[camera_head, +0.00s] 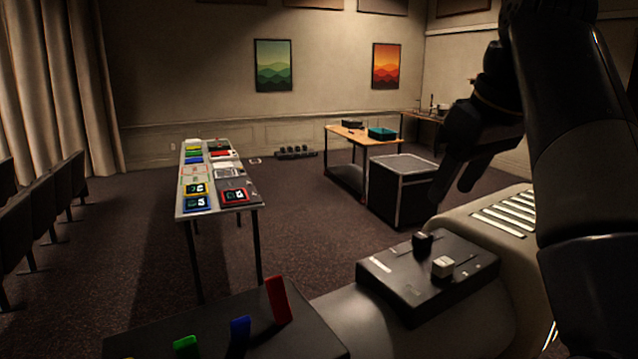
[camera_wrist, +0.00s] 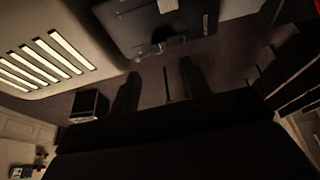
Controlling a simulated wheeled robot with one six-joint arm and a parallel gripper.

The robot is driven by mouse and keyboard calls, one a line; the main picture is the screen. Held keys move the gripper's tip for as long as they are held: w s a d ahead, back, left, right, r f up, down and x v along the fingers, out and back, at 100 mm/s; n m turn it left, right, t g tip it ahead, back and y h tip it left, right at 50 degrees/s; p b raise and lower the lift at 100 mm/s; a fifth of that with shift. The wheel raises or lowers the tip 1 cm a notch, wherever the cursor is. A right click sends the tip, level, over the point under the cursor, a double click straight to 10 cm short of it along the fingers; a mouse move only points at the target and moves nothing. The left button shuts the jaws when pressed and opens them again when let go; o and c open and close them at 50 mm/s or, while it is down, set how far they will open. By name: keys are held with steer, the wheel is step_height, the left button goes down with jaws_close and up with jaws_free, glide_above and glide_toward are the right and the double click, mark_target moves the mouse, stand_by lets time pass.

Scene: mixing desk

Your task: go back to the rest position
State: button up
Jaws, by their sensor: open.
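My gripper (camera_head: 456,186) hangs at the right of the head view, above and behind a dark fader box, with its fingers pointing down. Its two fingers stand apart with nothing between them. In the wrist view my gripper (camera_wrist: 160,82) also shows as two dark, spread fingers over dark carpet. My gripper is clear of both knobs.
A long table (camera_head: 243,206) with coloured cards stands at centre left. A black case (camera_head: 403,200) and a wooden table (camera_head: 352,134) stand behind my gripper. Coloured levers, one red (camera_head: 278,300), stand on a dark panel (camera_head: 140,343) in front. Seats line the left. Carpet between is free.

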mark_target(419, 237)
steer(key=x, duration=1)
steer(key=shift+s+a, duration=0.25)
steer(key=shift+a, duration=0.25)
